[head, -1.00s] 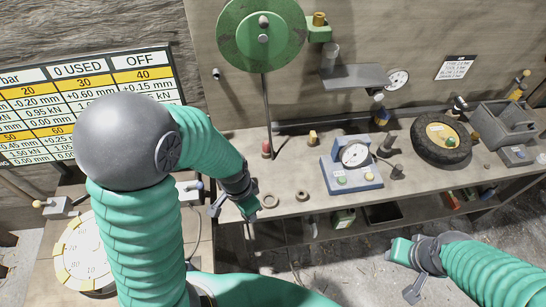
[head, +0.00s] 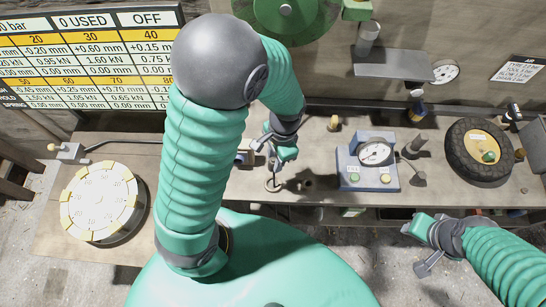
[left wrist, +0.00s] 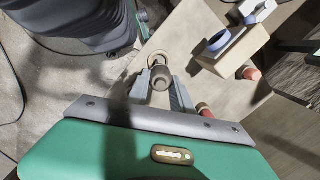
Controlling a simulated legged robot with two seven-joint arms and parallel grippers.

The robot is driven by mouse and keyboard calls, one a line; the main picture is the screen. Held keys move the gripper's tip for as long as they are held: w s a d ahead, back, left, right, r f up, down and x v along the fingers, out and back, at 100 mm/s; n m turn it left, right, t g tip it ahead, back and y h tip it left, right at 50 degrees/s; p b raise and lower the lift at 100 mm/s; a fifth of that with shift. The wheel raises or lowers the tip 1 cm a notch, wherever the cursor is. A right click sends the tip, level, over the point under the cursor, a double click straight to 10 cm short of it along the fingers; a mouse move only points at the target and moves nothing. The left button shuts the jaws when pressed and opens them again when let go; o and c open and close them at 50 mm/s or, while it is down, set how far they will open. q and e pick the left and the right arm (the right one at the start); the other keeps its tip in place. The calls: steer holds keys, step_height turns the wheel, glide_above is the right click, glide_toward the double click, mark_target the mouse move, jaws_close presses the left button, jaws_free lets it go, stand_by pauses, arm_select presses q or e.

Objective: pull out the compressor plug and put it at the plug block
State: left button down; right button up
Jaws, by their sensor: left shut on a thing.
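My left gripper (head: 275,168) is over the bench, close to a ring (head: 273,185) on its top. In the left wrist view its fingers (left wrist: 160,92) are shut on a short grey-brown round piece (left wrist: 162,77), seen end-on; I take this to be the compressor plug. A brass-coloured ring (left wrist: 157,58) shows just beyond it; I cannot tell whether they touch. A tan block with a blue ring (left wrist: 220,42) stands beside the gripper; I cannot tell whether it is the plug block. My right gripper (head: 425,232) hangs before the bench; its jaw opening is unclear.
A blue gauge box (head: 368,175) and a wheel (head: 462,165) stand right along the bench (head: 325,190). A second ring (head: 308,184) lies beside the first. Red-ended pieces (left wrist: 252,74) are near the left gripper. A round white dial (head: 100,205) is at left.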

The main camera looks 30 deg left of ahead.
arm_select(q)
step_height(320, 180, down, 10)
steer(key=b, duration=0.6)
steer(key=shift+a, duration=0.15)
steer(key=shift+s+d+f+b, duration=0.1)
steer(key=shift+d+f+b, duration=0.1)
steer(key=shift+f+b, duration=0.3)
steer(key=shift+a, duration=0.2)
steer(key=shift+d+p, duration=0.15)
steer(key=shift+p, duration=0.15)
steer(key=shift+f, duration=0.15)
stand_by(0.3)
